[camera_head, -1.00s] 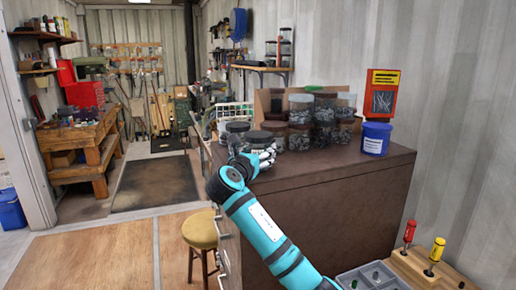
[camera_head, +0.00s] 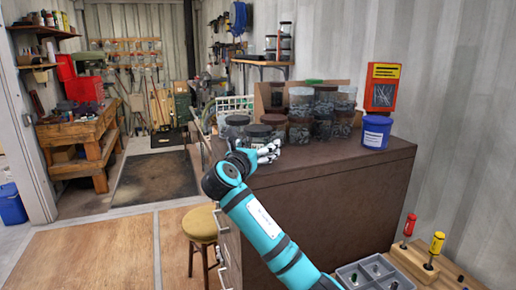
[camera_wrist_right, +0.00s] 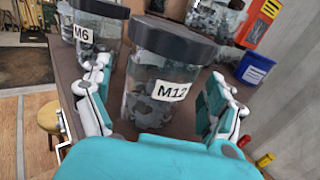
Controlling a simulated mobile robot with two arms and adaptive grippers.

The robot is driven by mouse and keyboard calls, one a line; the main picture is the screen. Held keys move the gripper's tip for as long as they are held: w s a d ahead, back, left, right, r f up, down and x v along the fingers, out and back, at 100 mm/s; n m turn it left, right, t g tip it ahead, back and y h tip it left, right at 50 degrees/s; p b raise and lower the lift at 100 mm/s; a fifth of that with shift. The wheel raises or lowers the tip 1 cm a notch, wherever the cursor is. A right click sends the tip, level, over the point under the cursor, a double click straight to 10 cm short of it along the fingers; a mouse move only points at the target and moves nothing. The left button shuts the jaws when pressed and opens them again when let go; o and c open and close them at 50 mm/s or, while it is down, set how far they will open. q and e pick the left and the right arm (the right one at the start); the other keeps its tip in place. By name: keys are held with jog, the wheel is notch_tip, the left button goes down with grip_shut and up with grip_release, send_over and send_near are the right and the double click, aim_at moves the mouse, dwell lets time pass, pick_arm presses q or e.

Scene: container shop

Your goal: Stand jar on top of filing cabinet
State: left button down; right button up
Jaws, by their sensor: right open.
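The brown filing cabinet (camera_head: 330,185) stands at the middle right with several jars on its top. A clear jar with a dark lid and an M12 label (camera_wrist_right: 160,75) stands upright between the fingers of my right gripper (camera_wrist_right: 165,105) in the right wrist view. The fingers are open, one on each side of it, with gaps showing. In the head view my right gripper (camera_head: 262,154) is at the front left of the cabinet top, by this jar (camera_head: 257,135). A jar labelled M6 (camera_wrist_right: 92,30) stands just left of it. My left gripper is not in view.
More jars (camera_head: 325,105) are grouped behind, some stacked. The cabinet top's front right is clear. A stool (camera_head: 200,224) stands at left; a grey tray (camera_head: 375,272) and screwdrivers are at lower right.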

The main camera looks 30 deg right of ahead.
jog(key=b+v, duration=0.2)
jog(key=v, duration=0.8)
jog(key=shift+s+a+b, duration=0.2)
jog(key=shift+a+b, duration=0.1)
jog(key=shift+b, duration=0.1)
